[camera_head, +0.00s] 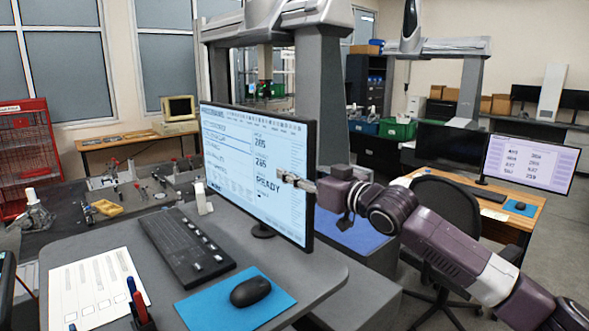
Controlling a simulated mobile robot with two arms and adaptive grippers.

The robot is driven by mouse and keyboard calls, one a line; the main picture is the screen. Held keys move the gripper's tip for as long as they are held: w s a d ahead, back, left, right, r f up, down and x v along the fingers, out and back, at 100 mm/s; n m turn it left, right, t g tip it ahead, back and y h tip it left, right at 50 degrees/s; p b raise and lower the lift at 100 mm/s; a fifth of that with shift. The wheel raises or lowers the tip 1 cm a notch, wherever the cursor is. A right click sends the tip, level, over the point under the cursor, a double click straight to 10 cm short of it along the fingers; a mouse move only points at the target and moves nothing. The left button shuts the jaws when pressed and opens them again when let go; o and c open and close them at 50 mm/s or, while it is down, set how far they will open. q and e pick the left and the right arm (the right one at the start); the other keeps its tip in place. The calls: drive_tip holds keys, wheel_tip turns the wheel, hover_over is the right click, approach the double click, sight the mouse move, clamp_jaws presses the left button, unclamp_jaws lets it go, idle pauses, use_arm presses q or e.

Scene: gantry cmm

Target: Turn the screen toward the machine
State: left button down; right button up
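The screen (240,150) is a flat monitor on a short stand on the grey desk. It is lit light blue, with large figures and the word READY, and it faces toward me, angled a little to the left. The machine is a big grey gantry (321,90) behind the screen. My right gripper (290,179) reaches in from the right across the screen's right edge, its narrow fingers together in front of the display. I cannot tell whether they touch it. They hold nothing that I can see.
A keyboard (185,247), a mouse (250,291) on a blue mat (205,309), a printed sheet (97,285) and a pen holder (141,322) lie in front of the screen. A chair (447,215) and a second monitor (528,164) stand at the right.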

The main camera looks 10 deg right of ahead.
drive_tip(key=shift+s+d+r, duration=0.1)
clamp_jaws()
idle(0.3)
